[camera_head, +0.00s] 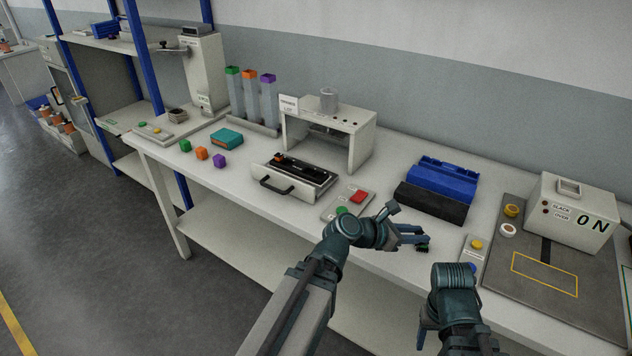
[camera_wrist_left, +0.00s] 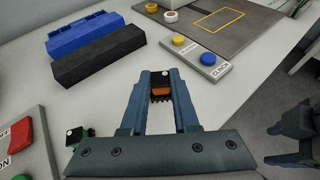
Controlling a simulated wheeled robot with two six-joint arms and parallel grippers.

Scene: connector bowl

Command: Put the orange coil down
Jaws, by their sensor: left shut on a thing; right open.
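My left gripper (camera_head: 418,240) is shut on a small orange and black piece, the orange coil (camera_wrist_left: 160,91), between its fingertips. In the head view the held piece is a small dark shape at the fingertips, and its orange side does not show. It is over the front part of the white bench (camera_head: 400,262), left of the yellow-button panel. I cannot tell whether it touches the bench top. My right gripper (camera_head: 428,338) is open and empty, low in front of the bench edge; it also shows in the left wrist view (camera_wrist_left: 290,145).
A black and blue bin (camera_head: 432,202) stands behind the left gripper. A yellow- and blue-button panel (camera_wrist_left: 198,53) is to its right, near a dark mat (camera_head: 545,295). A red- and green-button panel (camera_head: 348,203) is left. A small green and black piece (camera_wrist_left: 77,136) lies beside the gripper.

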